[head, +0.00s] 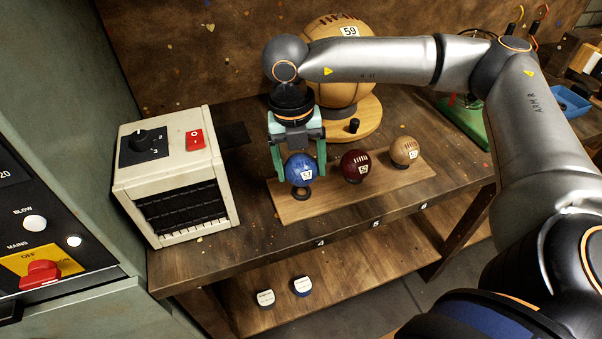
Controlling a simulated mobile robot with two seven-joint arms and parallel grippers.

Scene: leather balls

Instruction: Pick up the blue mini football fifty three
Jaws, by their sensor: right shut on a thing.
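The blue mini football (300,168) carries a small white number label. It is between the green fingers of my right gripper (299,173), which is shut on it. The ball is just above a dark ring stand (301,191) at the left end of a wooden board (342,196); I cannot tell whether they touch. A dark red mini football (355,165) and a tan one (404,151) stand to its right on the same board. My left gripper is not in view.
A large tan ball (340,87) labelled 59 stands on a round wooden base (366,125) behind. A cream heater-like box (178,170) with a red switch stands to the left. Two small round items (302,286) lie on the lower shelf. The bench (262,237) front is clear.

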